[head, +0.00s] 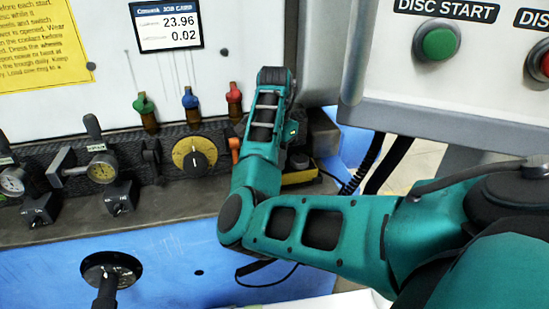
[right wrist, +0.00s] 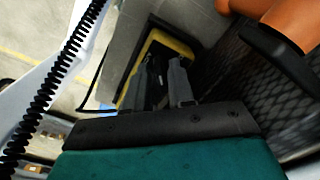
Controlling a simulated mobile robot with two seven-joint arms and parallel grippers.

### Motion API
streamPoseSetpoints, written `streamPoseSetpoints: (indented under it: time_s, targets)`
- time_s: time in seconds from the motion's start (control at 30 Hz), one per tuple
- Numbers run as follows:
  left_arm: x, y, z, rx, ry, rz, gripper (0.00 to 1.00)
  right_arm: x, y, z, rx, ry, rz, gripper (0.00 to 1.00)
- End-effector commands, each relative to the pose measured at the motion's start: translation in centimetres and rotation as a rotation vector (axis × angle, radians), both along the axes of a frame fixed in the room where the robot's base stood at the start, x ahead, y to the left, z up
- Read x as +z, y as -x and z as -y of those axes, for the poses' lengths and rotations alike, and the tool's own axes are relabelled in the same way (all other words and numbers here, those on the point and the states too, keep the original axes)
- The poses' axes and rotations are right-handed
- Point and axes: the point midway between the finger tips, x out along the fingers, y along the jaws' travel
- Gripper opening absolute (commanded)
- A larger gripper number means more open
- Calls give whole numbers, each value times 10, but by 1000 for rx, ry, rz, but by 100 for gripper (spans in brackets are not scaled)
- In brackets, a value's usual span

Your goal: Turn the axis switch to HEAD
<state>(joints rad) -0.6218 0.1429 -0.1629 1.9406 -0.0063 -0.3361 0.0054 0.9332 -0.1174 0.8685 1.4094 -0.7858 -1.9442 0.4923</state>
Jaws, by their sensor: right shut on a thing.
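My right gripper (right wrist: 165,88) shows in the right wrist view with its two grey fingers close together. They reach to a black unit with a yellow edge (right wrist: 183,44) and are shut on a small part of it. The fingers cover that part, so I cannot make out the axis switch, its pointer or its HEAD mark. In the head view my right arm hides the fingers and most of the yellow-and-black unit (head: 299,177), whose yellow edge shows just right of the wrist. My left gripper is not in view.
An orange lever (head: 235,148) stands close left of my wrist, large in the wrist view (right wrist: 287,22). A yellow dial with a black knob (head: 194,156) sits further left. A coiled black cable (head: 357,178) hangs at the right, below the control box with the green button (head: 439,43).

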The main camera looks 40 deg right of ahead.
Motion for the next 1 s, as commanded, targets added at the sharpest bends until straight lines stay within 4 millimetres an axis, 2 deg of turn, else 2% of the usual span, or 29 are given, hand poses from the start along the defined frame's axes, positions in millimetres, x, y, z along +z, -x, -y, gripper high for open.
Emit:
streamPoseSetpoints:
  time_s: [0.2, 0.23, 0.33, 0.67, 0.77, 1.0]
  targets:
    - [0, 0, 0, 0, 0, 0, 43, 0, 0, 0, 0, 0, 1, 0]
    - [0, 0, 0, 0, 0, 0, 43, 0, 0, 0, 0, 0, 1, 26]
    - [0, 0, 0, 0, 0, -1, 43, 0, 0, 0, 0, 0, 1, 36]
    - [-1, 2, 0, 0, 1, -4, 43, 5, -1, 0, 1, 1, 1, 36]
    - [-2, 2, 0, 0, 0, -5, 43, 17, -1, 0, 1, 1, 4, 36]
    - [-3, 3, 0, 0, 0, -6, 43, 64, -2, -1, 0, -3, 9, 36]
